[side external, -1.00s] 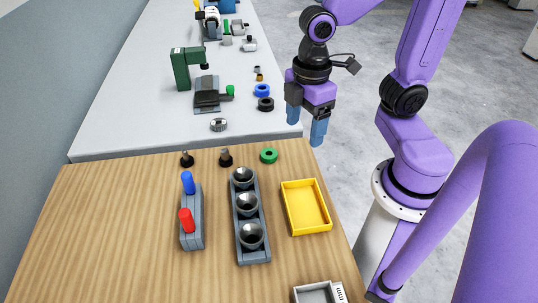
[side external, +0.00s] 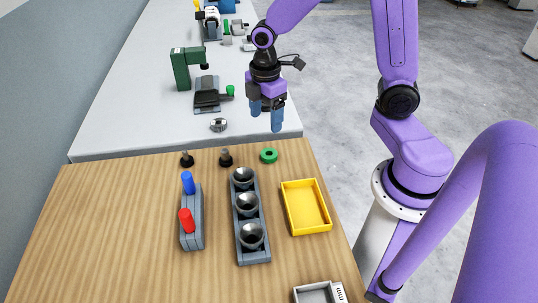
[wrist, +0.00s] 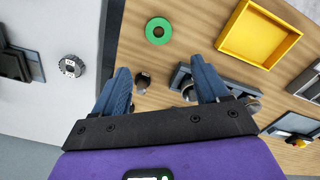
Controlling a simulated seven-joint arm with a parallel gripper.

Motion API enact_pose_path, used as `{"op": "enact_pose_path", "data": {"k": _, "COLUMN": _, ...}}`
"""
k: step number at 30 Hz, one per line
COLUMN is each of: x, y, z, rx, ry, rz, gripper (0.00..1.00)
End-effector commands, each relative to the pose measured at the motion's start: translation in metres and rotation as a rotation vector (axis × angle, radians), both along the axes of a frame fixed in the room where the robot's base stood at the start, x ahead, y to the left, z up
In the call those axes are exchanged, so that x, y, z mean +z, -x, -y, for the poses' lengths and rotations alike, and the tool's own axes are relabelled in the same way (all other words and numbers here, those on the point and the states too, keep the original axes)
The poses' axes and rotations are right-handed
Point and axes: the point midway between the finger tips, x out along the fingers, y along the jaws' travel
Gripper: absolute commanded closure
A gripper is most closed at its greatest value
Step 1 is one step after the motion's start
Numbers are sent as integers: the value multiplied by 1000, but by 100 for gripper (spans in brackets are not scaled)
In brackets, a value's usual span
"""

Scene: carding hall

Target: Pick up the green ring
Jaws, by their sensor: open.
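The green ring (side external: 269,156) lies flat on the wooden table near its far edge, right of two small black knobbed pieces. In the wrist view the green ring (wrist: 158,31) shows whole, ahead of the fingertips and between their lines, with a hole in its middle. My gripper (side external: 266,119) is open and empty, held in the air above and beyond the ring, pointing down. In the wrist view my gripper's two blue fingers (wrist: 163,77) stand apart with nothing between them but a black knobbed piece lower down on the table.
A grey block with several dark cups (side external: 262,258) stands in front of the ring. A yellow tray (side external: 323,229) is to its right. Black knobbed pieces (side external: 226,160) (side external: 187,161) stand to its left. A grey block with blue and red pegs (side external: 191,241) stands nearer. Wood around the ring is clear.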

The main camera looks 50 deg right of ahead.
Motion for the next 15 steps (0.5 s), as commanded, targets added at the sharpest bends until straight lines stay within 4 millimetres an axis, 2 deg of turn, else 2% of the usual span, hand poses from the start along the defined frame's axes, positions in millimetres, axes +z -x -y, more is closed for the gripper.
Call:
{"op": "enact_pose_path", "data": {"k": 3, "x": -21, "y": 1, "z": 0, "rx": 0, "ry": 2, "rz": -6, "gripper": 26}}
{"op": "enact_pose_path", "data": {"k": 9, "x": -50, "y": 1, "z": 0, "rx": -1, "ry": 2, "rz": -5, "gripper": 26}}
{"op": "enact_pose_path", "data": {"k": 15, "x": -68, "y": 0, "z": 0, "rx": -1, "ry": 0, "rz": -2, "gripper": 26}}
